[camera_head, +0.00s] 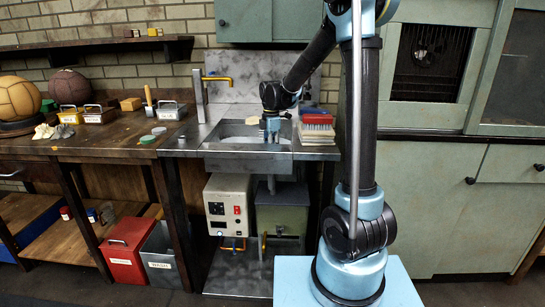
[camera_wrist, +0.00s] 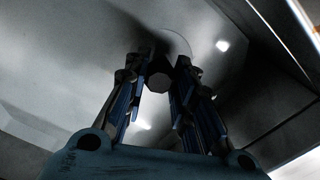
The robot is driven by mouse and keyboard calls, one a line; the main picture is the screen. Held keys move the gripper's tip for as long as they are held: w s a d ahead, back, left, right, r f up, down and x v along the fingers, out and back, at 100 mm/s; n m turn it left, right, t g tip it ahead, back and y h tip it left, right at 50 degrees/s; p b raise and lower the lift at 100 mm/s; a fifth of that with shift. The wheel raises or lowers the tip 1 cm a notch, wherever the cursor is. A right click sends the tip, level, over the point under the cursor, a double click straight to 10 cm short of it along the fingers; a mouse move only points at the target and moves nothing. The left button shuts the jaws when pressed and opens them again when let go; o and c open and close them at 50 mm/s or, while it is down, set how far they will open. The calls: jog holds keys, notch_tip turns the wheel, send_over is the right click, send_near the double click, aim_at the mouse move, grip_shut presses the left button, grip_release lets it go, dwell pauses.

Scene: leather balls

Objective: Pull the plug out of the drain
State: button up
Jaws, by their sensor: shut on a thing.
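The metal sink (camera_head: 248,159) is set in the counter at the centre of the head view. My gripper (camera_head: 272,138) reaches down into its basin. The gripper is shut on the plug. The basin floor shows behind it, with a curved edge near the fingertips. The drain hole cannot be made out, so I cannot tell whether the plug sits in it. The plug is not visible in the head view.
A brass-coloured tap (camera_head: 217,80) stands at the sink's back left. Books (camera_head: 317,130) are stacked right of the sink. The wooden bench (camera_head: 95,140) at left holds leather balls (camera_head: 18,98) and small containers. A red bin (camera_head: 125,248) stands on the floor.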

notch_tip(320, 180, up, 8)
jog(key=shift+f, duration=0.2)
jog(key=shift+f, duration=0.6)
jog(key=shift+f, duration=0.35)
jog(key=shift+f, duration=0.5)
